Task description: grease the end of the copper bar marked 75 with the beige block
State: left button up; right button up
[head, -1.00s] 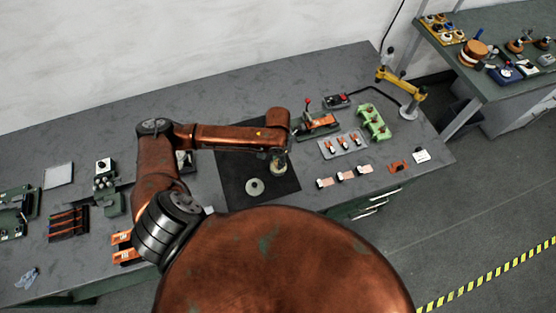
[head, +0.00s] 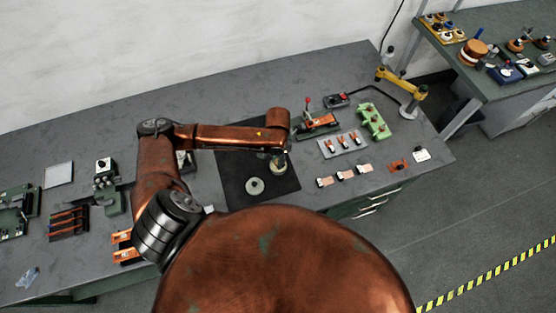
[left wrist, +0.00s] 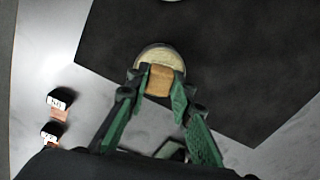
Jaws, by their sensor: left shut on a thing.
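My left gripper (left wrist: 158,100) is shut on the beige block (left wrist: 160,80), which looks tan at its near end. The block is over a round tin with cream-coloured contents (left wrist: 158,53) on the black mat; whether it touches the contents is unclear. In the head view my left gripper (head: 278,160) is above the right part of the mat. Several small copper bars with white-labelled black ends (head: 345,175) lie right of the mat. Two labelled ends (left wrist: 60,98) and (left wrist: 50,135) show at the left wrist view's left; I cannot read 75 surely. My right gripper is out of view.
A pale green-grey disc (head: 254,186) lies on the black mat (head: 233,172). A grey tray (head: 328,150) with small parts, a green block (head: 373,121) and a red-handled device (head: 316,123) stand at the right. A yellow arm lamp (head: 400,83) is at the far right.

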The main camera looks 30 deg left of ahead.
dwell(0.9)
pick_arm(q)
jog(key=shift+s+f+p, duration=0.15)
jog(key=shift+p, duration=0.35)
dwell(1.0)
notch_tip(320, 180, up, 7)
jog(key=p, duration=0.9)
dwell(0.9)
